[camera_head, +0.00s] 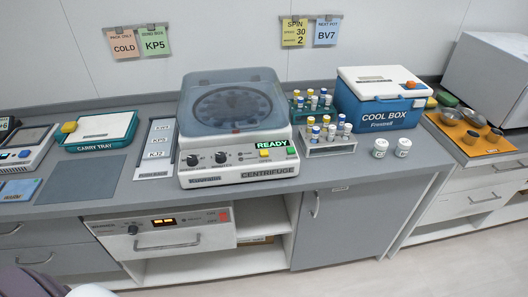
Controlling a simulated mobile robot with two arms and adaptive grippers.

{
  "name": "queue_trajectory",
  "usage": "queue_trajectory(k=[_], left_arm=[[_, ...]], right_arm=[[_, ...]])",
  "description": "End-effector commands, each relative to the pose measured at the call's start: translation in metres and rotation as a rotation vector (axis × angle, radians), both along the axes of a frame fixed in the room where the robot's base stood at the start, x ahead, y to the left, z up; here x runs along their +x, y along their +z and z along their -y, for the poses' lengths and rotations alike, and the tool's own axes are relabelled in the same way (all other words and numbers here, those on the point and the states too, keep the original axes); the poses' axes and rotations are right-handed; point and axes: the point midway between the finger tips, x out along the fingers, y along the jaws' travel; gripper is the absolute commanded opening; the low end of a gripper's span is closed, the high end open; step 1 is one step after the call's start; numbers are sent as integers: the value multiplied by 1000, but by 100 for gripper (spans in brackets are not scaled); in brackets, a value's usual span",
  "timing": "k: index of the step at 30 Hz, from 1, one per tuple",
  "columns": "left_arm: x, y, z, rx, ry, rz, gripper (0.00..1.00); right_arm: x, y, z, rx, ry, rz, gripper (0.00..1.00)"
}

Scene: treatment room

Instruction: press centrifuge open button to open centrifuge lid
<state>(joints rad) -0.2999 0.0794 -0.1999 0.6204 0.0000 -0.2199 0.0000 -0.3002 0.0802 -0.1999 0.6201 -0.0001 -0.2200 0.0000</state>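The centrifuge (215,179) stands on the counter in the middle of the view. Its smoky see-through lid (232,80) is down, and a round rotor shows through it. The front panel has two dark knobs at its left. At its right, a lit display (271,144) reads READY. Just below are a yellow button (264,153) and a green button (291,150); their labels are too small to read. Neither of my grippers shows. Only blurred dark and white shapes, perhaps parts of me, show at the bottom left edge.
Tube racks (330,148) with capped tubes stand close to the right of the centrifuge. Beyond are a blue cool box (385,103) and two white jars. A grey label tray (157,165) and a carry tray (100,145) lie to the left. Counter before the panel is narrow.

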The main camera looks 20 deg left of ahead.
Motion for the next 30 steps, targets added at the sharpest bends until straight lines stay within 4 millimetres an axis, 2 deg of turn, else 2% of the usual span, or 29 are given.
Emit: queue_trajectory(k=[2,12,30], left_arm=[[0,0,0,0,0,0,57],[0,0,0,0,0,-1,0],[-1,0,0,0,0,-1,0]], right_arm=[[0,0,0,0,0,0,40],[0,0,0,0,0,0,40],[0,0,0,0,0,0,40]])
